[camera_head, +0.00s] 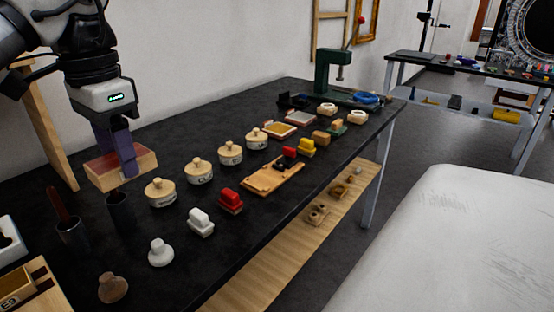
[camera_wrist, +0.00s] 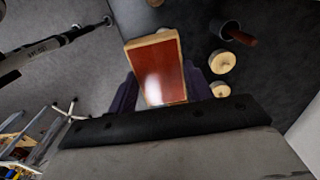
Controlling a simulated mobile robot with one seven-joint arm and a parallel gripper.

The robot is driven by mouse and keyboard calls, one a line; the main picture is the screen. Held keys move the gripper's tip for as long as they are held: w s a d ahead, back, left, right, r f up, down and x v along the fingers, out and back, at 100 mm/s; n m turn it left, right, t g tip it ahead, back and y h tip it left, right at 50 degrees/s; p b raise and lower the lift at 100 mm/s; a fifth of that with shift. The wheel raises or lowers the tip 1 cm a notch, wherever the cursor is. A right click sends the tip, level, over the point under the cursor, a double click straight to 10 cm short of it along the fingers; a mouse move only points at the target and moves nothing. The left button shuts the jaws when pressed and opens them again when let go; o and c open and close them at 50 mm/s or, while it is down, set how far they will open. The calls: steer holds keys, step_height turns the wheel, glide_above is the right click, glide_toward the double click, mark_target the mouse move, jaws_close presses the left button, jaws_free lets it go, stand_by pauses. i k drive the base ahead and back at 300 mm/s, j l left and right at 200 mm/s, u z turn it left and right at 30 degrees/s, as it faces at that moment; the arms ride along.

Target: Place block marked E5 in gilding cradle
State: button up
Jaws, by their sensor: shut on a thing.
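My gripper (camera_head: 124,158) is shut on a wooden block (camera_head: 104,176) with a red-brown top and pale sides. It holds the block above the left part of the black table, and no mark on it can be read. In the wrist view the same block (camera_wrist: 157,68) sits between the two purple fingers. A wooden piece with the label E9 (camera_head: 12,303) shows at the lower left, cut off by the picture edge. I cannot tell for sure which thing is the gilding cradle.
A dark cup with a red-brown handle (camera_head: 70,230) and another dark cup (camera_head: 119,212) stand below the held block. Several round lidded pots (camera_head: 199,172), a white stamp-like piece (camera_head: 160,252) and a wooden board (camera_head: 262,183) stand on the black table (camera_head: 185,272). A green press (camera_head: 330,75) stands far back.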

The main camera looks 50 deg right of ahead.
mark_target(265, 178)
steer(key=l, duration=1.65)
steer(key=k, duration=0.05)
